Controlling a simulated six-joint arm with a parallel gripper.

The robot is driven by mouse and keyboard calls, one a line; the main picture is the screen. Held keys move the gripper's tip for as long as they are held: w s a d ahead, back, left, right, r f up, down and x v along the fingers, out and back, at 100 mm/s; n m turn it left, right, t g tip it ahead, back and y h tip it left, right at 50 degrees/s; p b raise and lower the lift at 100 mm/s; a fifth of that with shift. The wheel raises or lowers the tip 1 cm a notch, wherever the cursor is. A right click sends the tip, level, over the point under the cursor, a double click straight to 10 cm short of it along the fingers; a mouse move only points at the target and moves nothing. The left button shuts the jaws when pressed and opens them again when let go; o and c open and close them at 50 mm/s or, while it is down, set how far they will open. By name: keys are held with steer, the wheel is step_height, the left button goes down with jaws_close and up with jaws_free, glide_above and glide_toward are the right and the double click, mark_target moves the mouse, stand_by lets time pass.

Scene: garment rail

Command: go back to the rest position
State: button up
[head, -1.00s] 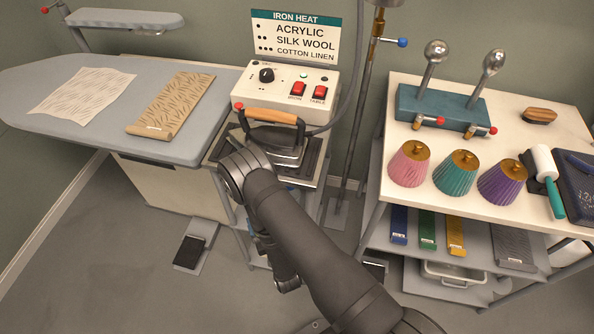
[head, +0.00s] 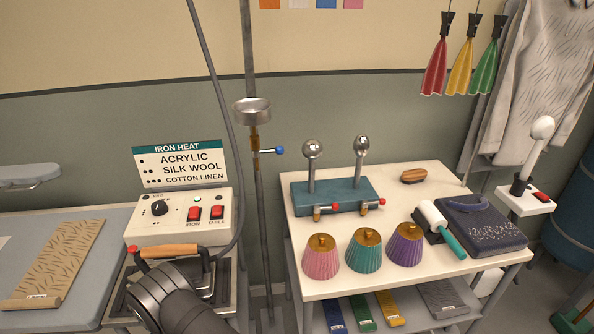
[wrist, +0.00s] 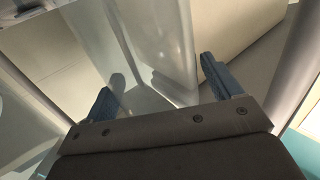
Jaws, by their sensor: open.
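In the wrist view my gripper (wrist: 158,90) is open, its two blue-grey fingers wide apart with nothing between them. Pale panels and a grey surface lie beyond the fingers. In the head view my dark arm shows at the bottom, in front of the iron (head: 180,262) on its stand. The gripper itself is hidden in the head view. The iron has a wooden handle and rests below the control box (head: 182,215).
A white cart (head: 305,288) at the right carries three pleated shades (head: 364,250), a teal block with metal knobs (head: 335,196), a brush (head: 413,176) and a folded dark garment (head: 482,224). The ironing board (head: 95,285) is at the left. A pole (head: 262,215) stands between.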

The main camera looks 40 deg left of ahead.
steer(key=shift+r, duration=0.3)
